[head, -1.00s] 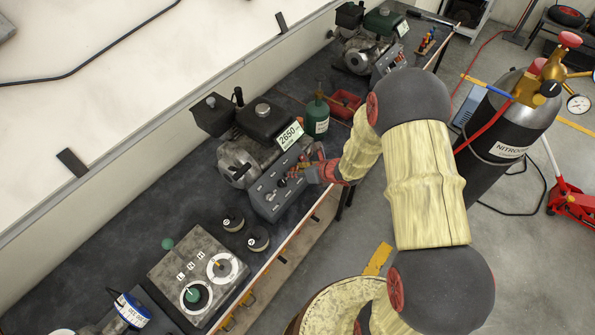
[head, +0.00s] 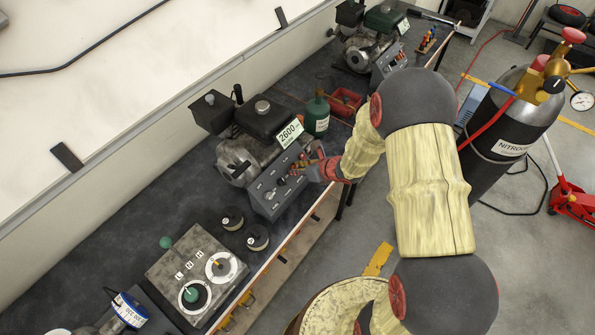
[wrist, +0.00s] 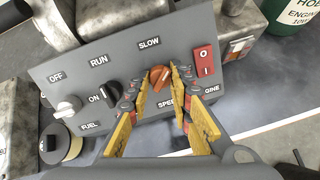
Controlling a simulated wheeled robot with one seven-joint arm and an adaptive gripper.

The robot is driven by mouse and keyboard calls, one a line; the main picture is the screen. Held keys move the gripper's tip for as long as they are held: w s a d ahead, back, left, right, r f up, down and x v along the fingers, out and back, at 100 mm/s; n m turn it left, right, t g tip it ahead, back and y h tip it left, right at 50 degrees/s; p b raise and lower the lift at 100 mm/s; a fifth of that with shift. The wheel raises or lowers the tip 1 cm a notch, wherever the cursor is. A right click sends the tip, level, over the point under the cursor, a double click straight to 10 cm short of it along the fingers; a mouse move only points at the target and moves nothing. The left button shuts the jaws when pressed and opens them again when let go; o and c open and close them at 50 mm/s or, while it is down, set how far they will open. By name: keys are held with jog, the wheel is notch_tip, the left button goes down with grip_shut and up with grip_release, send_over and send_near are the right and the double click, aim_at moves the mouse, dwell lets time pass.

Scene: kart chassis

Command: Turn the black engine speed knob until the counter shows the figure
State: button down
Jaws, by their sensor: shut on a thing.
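The grey control panel (wrist: 85,70) fills the middle of the wrist view. An orange knob (wrist: 161,78), not a black one, sits below the word SLOW and above the partly covered word SPEED. My gripper (wrist: 160,74) is shut on this orange knob, one finger on each side. A black knob (wrist: 110,91) is left of it, below RUN, clear of my fingers. In the head view my gripper (head: 298,170) is at the panel (head: 270,192) of the engine, and the knob there is mostly hidden. The counter (head: 290,133) above the panel reads 2600.
A pale knob (wrist: 68,106) is at the panel's left, by OFF and FUEL. A red rocker switch (wrist: 204,62) is close to my right finger. A green bottle (head: 317,115) stands behind the engine. A lever box (head: 205,250) stands toward the near left.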

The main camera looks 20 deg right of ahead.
dwell(0.3)
jog(key=c, duration=1.6)
grip_release()
jog(key=v, duration=1.2)
jog(key=shift+s+f, duration=0.1)
